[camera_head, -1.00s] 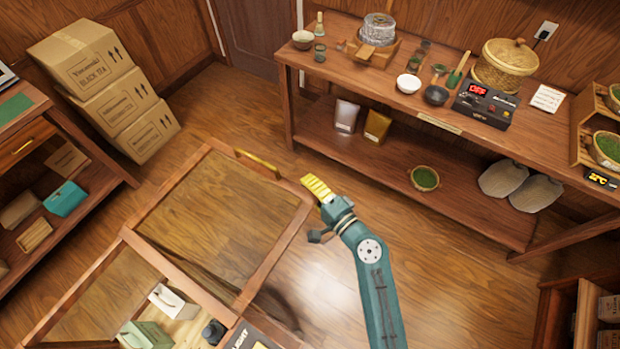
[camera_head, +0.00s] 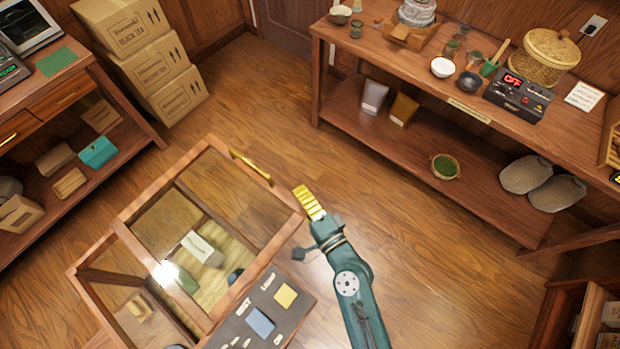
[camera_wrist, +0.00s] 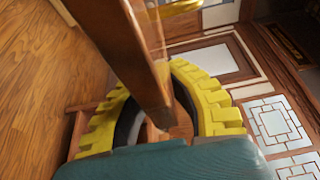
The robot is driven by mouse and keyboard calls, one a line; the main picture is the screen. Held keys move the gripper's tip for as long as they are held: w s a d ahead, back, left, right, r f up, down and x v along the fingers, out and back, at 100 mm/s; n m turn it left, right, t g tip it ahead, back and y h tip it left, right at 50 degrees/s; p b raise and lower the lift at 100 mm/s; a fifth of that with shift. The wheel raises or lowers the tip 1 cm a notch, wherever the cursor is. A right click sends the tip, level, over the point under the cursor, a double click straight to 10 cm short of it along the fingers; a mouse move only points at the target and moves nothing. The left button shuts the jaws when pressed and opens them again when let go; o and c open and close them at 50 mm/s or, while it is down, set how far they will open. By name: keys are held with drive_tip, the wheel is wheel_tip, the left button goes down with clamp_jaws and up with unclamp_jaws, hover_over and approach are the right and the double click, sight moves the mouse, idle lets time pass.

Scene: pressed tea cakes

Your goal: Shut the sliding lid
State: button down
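The sliding lid is a glass pane in a reddish wood frame (camera_head: 262,262) with a brass handle (camera_head: 250,167) on its far edge. It lies over part of a wooden display case (camera_head: 92,305). The near-left part of the case shows beyond the lid. My gripper (camera_head: 308,202) has yellow ridged fingers and is at the lid's right corner, outside the frame. Contact is unclear.
A white box (camera_head: 202,248) shows through the glass. A panel (camera_head: 290,312) with blue and yellow squares lies at the case's near right. A long shelf table (camera_head: 450,95) stands at the back right, stacked cartons (camera_head: 140,60) at the back left. The floor between is clear.

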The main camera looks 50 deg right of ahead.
drive_tip(key=shift+s+a+f, duration=0.1)
drive_tip(key=shift+a, duration=0.65)
drive_tip(key=shift+d, duration=0.1)
